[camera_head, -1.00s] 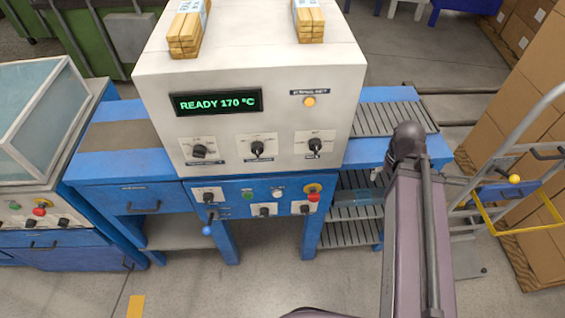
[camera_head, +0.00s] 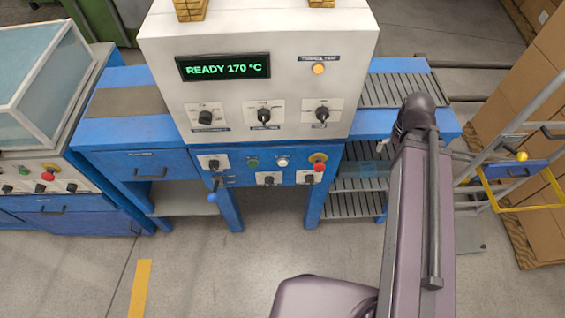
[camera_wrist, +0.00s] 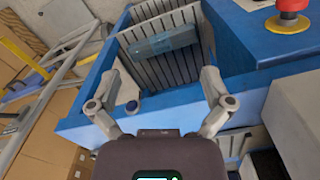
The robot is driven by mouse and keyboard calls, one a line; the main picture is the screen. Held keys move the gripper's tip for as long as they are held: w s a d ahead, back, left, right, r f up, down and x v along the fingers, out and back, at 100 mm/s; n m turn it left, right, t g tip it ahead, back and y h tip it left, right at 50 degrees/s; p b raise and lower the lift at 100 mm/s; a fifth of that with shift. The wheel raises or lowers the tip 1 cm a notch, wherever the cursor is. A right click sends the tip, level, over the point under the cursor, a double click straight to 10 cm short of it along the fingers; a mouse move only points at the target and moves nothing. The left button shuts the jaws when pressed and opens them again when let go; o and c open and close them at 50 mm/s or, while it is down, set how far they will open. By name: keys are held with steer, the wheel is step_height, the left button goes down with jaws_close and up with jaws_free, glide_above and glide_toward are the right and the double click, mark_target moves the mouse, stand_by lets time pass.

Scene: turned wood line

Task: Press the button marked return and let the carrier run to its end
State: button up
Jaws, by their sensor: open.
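The blue machine front (camera_head: 235,175) carries a green button (camera_head: 253,162), a white button (camera_head: 282,161) and a red mushroom button (camera_head: 318,166). Their labels are too small to read, so I cannot tell which is marked return. A translucent blue piece (camera_wrist: 163,42), possibly the carrier, lies across a slatted rack. My gripper (camera_wrist: 159,75) is open and empty, with its fingers spread in front of the rack. My arm hides it in the head view.
The white control box (camera_head: 265,95) reads READY 170 °C and has an orange button (camera_head: 318,68). A red mushroom button (camera_wrist: 291,8) is close at upper right in the wrist view. A trolley with a yellow frame (camera_head: 515,205) and stacked cartons stand right. The front floor is clear.

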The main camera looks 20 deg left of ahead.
jaws_close()
stand_by(0.4)
stand_by(1.2)
